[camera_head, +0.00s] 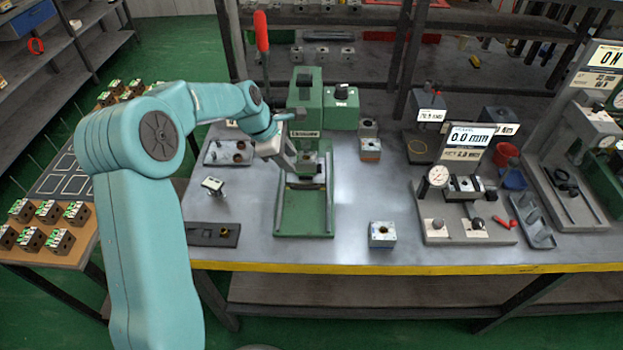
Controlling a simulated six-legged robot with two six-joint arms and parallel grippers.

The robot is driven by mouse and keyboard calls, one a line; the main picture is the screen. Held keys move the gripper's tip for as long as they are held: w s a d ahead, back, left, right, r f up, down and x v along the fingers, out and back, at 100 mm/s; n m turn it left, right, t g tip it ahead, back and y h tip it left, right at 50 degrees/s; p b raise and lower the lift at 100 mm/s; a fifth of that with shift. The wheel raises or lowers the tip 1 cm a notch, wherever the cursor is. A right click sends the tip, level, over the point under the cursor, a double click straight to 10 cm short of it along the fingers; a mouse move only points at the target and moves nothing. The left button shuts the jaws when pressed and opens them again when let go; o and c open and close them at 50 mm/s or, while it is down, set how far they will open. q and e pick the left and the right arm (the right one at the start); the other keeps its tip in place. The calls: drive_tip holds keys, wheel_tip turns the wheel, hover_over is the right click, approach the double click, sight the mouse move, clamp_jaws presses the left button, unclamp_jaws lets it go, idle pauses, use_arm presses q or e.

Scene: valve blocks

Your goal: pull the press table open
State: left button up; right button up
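The green press (305,90) stands on the workbench near the middle, with a red-handled lever (261,32) raised at its upper left. Its green base (305,222) extends toward the bench's front edge. The press table (306,182) shows as a dark and light part low between the base's sides, below the press head, with a small metal piece around it. My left gripper (289,160) reaches in from the left and points down at the table's left side. Its fingers are small and partly merge with the press, so contact and opening are unclear. My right gripper is out of view.
A metal block (382,234) stands right of the base, and another block (370,149) is farther back. A dark tray (213,234) and a small fixture (213,185) lie to the left. A gauge station (465,205) stands right. Bare bench lies between.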

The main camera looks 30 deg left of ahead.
sight(309, 189)
use_arm(q)
drive_tip(key=p+x, duration=0.2)
drive_tip(key=x, duration=1)
drive_tip(key=shift+f, duration=0.3)
drive_tip(key=shift+w+d+f, duration=0.25)
drive_tip(key=shift+f, duration=0.3)
drive_tip(key=shift+s, duration=0.1)
clamp_jaws()
